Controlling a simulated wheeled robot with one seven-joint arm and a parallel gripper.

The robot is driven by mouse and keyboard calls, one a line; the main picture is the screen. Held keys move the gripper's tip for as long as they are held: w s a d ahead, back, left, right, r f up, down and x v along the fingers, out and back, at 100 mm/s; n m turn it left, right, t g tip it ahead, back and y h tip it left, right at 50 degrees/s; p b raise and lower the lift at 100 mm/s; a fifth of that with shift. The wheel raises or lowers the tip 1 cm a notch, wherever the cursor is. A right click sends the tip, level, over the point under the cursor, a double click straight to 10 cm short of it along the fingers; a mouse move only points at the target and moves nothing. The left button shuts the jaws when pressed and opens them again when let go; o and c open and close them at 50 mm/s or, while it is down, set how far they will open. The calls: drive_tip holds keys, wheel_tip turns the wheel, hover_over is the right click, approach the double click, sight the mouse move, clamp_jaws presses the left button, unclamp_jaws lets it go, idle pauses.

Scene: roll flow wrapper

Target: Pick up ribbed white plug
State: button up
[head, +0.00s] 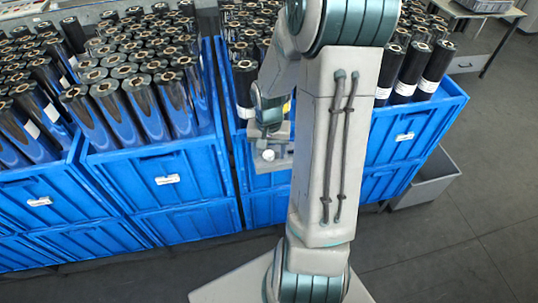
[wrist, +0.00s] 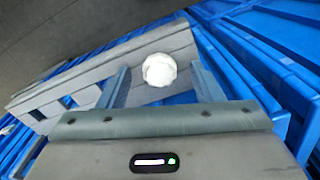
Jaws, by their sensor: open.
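The ribbed white plug (wrist: 159,69) is a small round white piece on a grey ledge (wrist: 60,88) in the wrist view. It also shows in the head view (head: 268,155), small, in front of the blue crates. My gripper (wrist: 161,82) is open, with one finger to the left of the plug and one to the right. Gaps show between the plug and both fingers. I cannot tell how far the fingertips reach down beside it. In the head view my arm hides part of the gripper.
Blue crates (head: 165,180) full of dark rolls (head: 147,108) stand behind and on both sides of my arm. A grey bin (head: 425,182) stands on the floor at the right. A table (head: 470,62) stands at the far right.

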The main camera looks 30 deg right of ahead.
drive_tip(key=c, duration=1.1)
drive_tip(key=shift+o, duration=0.2)
